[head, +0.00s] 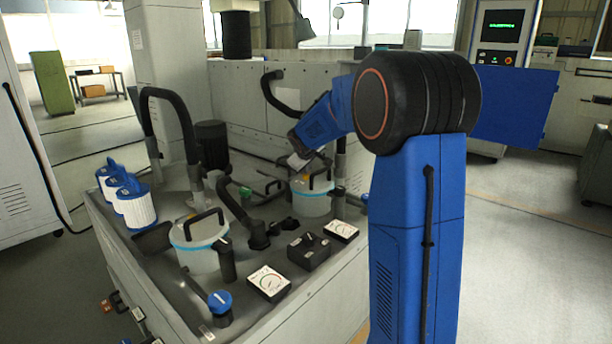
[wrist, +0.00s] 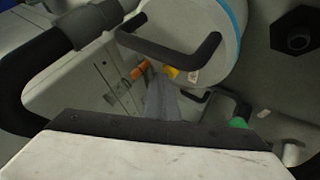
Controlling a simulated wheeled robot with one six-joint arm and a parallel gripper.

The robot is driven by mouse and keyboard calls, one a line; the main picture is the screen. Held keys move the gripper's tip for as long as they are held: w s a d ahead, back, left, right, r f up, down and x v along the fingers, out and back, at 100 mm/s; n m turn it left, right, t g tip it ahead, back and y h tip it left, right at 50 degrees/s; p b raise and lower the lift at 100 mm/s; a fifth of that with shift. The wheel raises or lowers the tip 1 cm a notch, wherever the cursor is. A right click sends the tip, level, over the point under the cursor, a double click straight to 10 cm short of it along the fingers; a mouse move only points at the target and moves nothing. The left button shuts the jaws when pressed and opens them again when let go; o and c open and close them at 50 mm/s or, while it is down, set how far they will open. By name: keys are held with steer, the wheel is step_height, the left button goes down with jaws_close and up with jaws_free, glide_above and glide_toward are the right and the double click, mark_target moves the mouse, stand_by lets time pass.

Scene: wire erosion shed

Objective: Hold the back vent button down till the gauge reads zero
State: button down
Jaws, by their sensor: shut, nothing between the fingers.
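The back canister (head: 311,203) is white with a blue band and a black lid handle. It also shows at the top of the wrist view (wrist: 205,38). My gripper (head: 300,162) is shut and empty, pointing down over the left part of this canister's lid. In the wrist view its grey fingers (wrist: 160,82) end close to a small orange piece (wrist: 141,71) and a small yellow piece (wrist: 171,73) by the handle. I cannot tell which is the vent button, or whether the fingers touch it. The back gauge (head: 341,231) has a white face; its needle is too small to read.
A similar front canister (head: 198,255) stands nearer, with the front gauge (head: 268,282) and a blue knob (head: 220,300). A black box (head: 309,251) sits between the gauges. Black hoses (head: 168,97) arch behind. White pleated filters (head: 133,208) stand at the left edge.

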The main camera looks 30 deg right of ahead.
mark_target(306, 177)
steer(key=shift+r, duration=0.8)
steer(key=shift+r, duration=0.1)
step_height(306, 177, up, 5)
steer(key=shift+f, duration=0.1)
stand_by(0.3)
stand_by(0.4)
